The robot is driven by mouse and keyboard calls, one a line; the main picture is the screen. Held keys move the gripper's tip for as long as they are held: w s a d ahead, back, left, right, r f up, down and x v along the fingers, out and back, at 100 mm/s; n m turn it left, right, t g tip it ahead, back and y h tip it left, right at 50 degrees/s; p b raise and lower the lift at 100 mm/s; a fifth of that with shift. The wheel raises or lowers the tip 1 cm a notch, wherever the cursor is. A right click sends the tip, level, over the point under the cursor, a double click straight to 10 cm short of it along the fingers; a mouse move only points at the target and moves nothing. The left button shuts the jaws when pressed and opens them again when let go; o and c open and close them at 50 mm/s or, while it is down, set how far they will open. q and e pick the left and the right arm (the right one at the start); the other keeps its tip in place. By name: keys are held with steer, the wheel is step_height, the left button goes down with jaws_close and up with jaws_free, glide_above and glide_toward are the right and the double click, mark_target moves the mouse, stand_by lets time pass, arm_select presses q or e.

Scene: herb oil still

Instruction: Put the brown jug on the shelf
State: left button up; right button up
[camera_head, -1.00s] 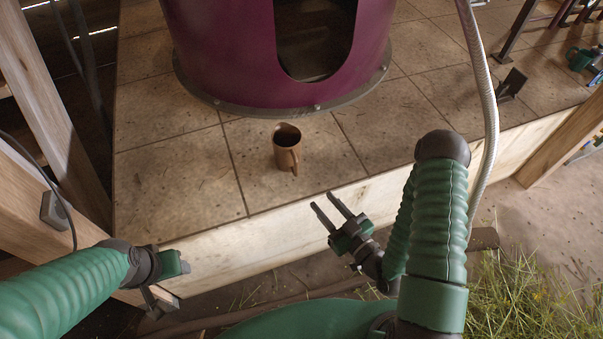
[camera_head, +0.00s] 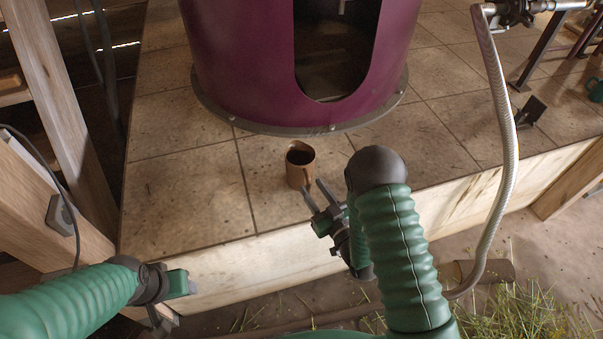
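The brown jug (camera_head: 298,168) stands upright on the tiled ledge, in front of the purple still. Its handle faces to the right and toward me. My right gripper (camera_head: 315,190) is just in front of and to the right of the jug, with its two fingers spread and nothing between them. Whether a fingertip touches the jug I cannot tell. My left gripper (camera_head: 186,284) is at the lower left, in front of the ledge's wooden edge and well away from the jug; its fingers are not clear. I cannot make out a shelf for certain.
The purple still (camera_head: 245,70) with its dark opening stands right behind the jug. A grey hose (camera_head: 505,130) hangs on the right. Wooden posts (camera_head: 70,110) stand on the left. A green cup-like object (camera_head: 595,90) is at the far right. Tiles left of the jug are clear.

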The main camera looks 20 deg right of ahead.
mark_target(308, 182)
steer(key=x, duration=0.3)
steer(key=shift+w+f, duration=0.2)
steer(key=shift+s, duration=0.1)
jaws_close()
stand_by(1.1)
